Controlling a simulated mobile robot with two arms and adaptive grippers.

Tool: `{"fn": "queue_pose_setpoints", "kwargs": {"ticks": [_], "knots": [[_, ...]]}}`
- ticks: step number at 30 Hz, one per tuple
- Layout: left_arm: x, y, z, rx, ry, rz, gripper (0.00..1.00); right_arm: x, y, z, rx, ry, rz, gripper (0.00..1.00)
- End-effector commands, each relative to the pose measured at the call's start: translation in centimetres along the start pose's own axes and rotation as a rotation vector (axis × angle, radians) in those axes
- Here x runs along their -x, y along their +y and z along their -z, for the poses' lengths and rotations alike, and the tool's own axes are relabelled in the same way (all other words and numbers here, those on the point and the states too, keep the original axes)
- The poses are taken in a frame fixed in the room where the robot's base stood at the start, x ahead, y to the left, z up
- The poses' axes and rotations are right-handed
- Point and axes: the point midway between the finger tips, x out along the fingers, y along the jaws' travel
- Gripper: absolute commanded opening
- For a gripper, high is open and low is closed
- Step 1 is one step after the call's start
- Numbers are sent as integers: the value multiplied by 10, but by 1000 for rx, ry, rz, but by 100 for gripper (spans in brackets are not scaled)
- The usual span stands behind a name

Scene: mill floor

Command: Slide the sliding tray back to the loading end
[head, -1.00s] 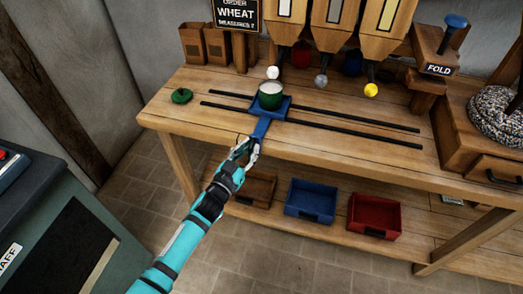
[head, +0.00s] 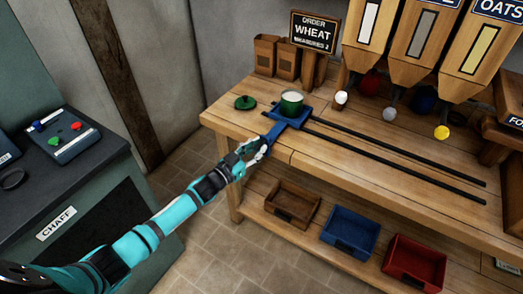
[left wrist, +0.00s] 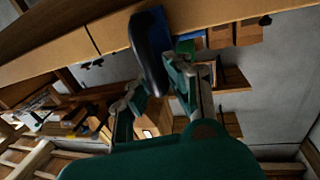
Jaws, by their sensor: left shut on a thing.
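The blue sliding tray (head: 298,121) sits at the left end of two dark rails (head: 390,160) on the wooden bench. A green cup (head: 291,107) with pale contents stands upright on it. The tray's blue handle (head: 275,133) reaches over the bench's front edge. My left gripper (head: 262,144) is shut on this handle. In the left wrist view, the dark handle (left wrist: 149,50) passes between my left gripper's fingers (left wrist: 155,85). My right gripper is not in view.
A green lid (head: 245,102) lies left of the tray. Hoppers (head: 420,45) with coloured knobs hang over the rails at the right. Brown, blue (head: 349,230) and red (head: 415,262) bins stand on the lower shelf. A chaff cabinet (head: 85,200) stands at the left.

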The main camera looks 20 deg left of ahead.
Motion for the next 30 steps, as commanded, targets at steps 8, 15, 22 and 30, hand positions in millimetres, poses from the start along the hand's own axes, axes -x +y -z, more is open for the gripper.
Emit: {"fn": "queue_pose_setpoints", "kwargs": {"ticks": [8,15,22,30], "knots": [[1,1,-2,-4,-3,-2,16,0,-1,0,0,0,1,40],[0,0,-1,-3,-2,0,37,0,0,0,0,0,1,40],[3,0,-1,-2,-2,0,37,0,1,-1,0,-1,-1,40],[46,0,-2,-3,-6,0,37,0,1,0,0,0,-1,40]]}}
